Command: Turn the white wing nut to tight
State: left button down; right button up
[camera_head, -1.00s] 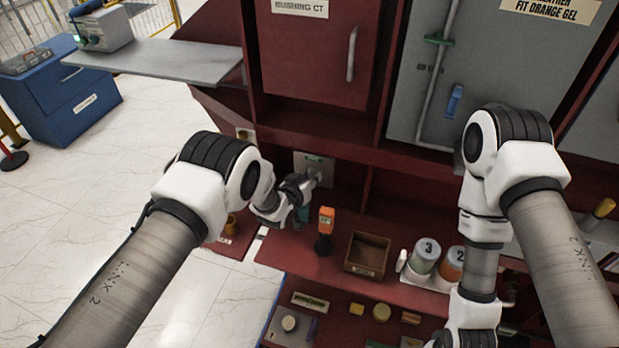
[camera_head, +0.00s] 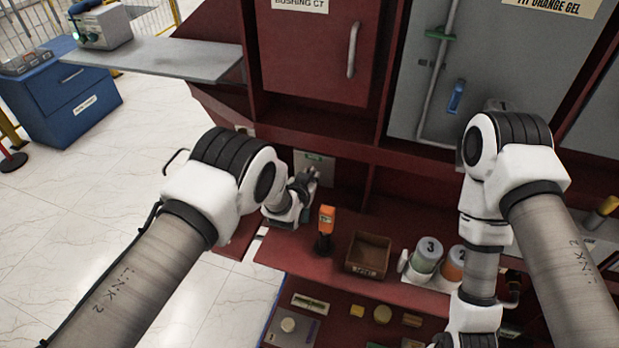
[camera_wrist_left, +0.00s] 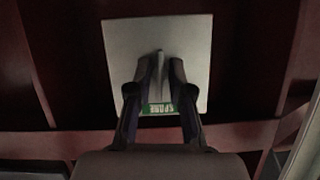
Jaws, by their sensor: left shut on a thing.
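A pale square plate (camera_head: 301,160) is set in the dark red cabinet, at the back of a recess. It fills the upper middle of the left wrist view (camera_wrist_left: 122,50) and bears a small green label (camera_wrist_left: 158,109). My left gripper (camera_head: 312,173) reaches the plate. In the left wrist view its two dark fingers (camera_wrist_left: 159,68) are shut on a thin pale upright piece (camera_wrist_left: 158,60), which looks like the wing nut. The fingers hide its sides, and its exact angle is hard to tell. My right arm hangs at the right; its gripper is out of view.
An orange-topped tool (camera_head: 326,222), a brown bin (camera_head: 352,258) and numbered canisters (camera_head: 427,254) stand on the red shelf right of my left gripper. A grey ledge (camera_head: 160,58) juts out at upper left.

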pick_arm(q)
jog(key=shift+m+t+y+p, duration=0.3)
jog(key=shift+m+y+p, duration=0.65)
jog(key=shift+p, duration=1.35)
jog(key=c, duration=1.3)
grip_release()
jog(key=shift+f, duration=0.1)
